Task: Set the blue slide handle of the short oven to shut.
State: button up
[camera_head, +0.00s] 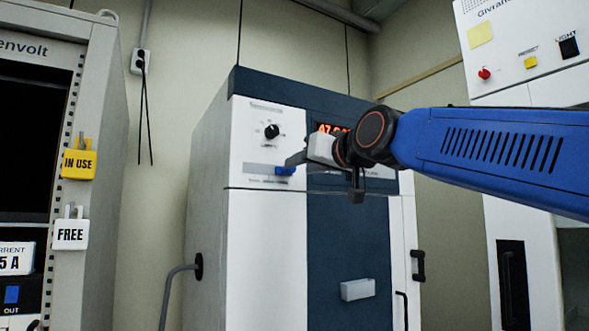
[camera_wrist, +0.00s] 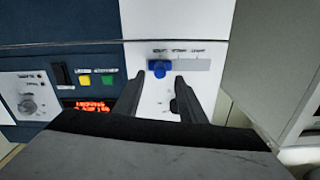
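The oven (camera_head: 265,250) is a white and dark blue cabinet in the middle of the head view. Its blue slide handle (camera_head: 285,171) sits toward the right part of a grey horizontal slot (camera_head: 257,168) below a black knob. In the wrist view, which looks upside down, the blue handle (camera_wrist: 159,68) is at the left end of the slot (camera_wrist: 196,65), with small unreadable labels beside it. My gripper (camera_wrist: 159,79) is open, its two dark fingers apart, with the handle showing centrally between and just beyond the tips. In the head view, my gripper (camera_head: 292,160) is close to the handle; contact cannot be told.
A black knob (camera_head: 271,131) and red display (camera_head: 331,128) are on the oven. A cabinet at left bears a yellow IN USE tag (camera_head: 79,164) and white FREE tag (camera_head: 71,233). A white machine (camera_head: 525,60) stands at right. Yellow and green buttons (camera_wrist: 107,79) show in the wrist view.

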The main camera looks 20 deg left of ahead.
jog(key=shift+x, duration=2.35)
grip_shut()
